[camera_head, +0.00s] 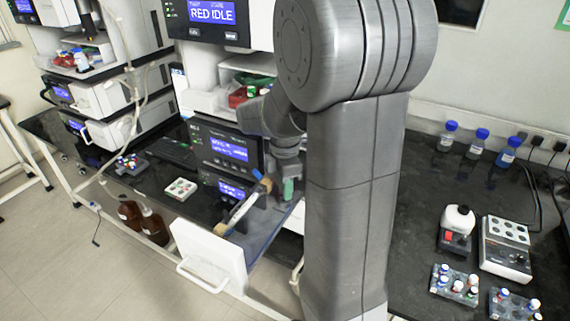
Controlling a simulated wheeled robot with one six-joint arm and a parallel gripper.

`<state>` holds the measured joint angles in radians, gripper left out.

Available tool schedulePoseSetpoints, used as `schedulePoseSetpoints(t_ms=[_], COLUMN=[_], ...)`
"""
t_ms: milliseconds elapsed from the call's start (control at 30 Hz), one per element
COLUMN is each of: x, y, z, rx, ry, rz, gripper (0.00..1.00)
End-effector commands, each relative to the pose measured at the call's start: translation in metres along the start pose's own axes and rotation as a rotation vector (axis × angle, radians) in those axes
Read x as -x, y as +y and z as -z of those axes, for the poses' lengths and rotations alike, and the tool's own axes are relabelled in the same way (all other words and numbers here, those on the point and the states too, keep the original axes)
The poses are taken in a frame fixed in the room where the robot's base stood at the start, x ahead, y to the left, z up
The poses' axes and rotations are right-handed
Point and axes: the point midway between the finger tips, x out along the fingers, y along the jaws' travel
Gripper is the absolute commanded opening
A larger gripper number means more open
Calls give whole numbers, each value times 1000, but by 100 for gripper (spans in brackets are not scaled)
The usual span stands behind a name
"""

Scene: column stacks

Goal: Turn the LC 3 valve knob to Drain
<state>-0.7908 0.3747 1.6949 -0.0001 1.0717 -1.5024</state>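No valve knob marked LC 3 or Drain can be made out; my own grey arm covers the middle of the view. An instrument stack with a lit blue screen (228,148) stands just left of the arm, its small label too blurred to read. A second blue screen (232,190) is lower on that stack. My arm's end (286,150) points down beside the stack, right of the screens. A small green piece shows just below it; I cannot tell what it is. My gripper's fingers cannot be made out.
An open drawer with a white front (208,258) juts out low, below a white column (243,207) with tan ends. Brown bottles (154,226) stand at lower left. The dark right bench (410,240) holds blue-capped bottles (478,144), vial racks (454,286) and a mixer (506,249).

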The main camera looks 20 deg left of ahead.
Motion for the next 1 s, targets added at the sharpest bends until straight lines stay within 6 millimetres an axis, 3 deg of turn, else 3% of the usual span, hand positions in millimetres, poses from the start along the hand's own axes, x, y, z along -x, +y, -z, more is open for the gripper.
schedulePoseSetpoints(t_ms=[300,500,700,1000], x=[72,107,122,124], y=[0,1,0,0], z=[0,0,0,0], rx=[0,1,1,1], ry=[0,0,0,0], rz=[-6,-4,-2,-1], gripper=[30,30,30,30])
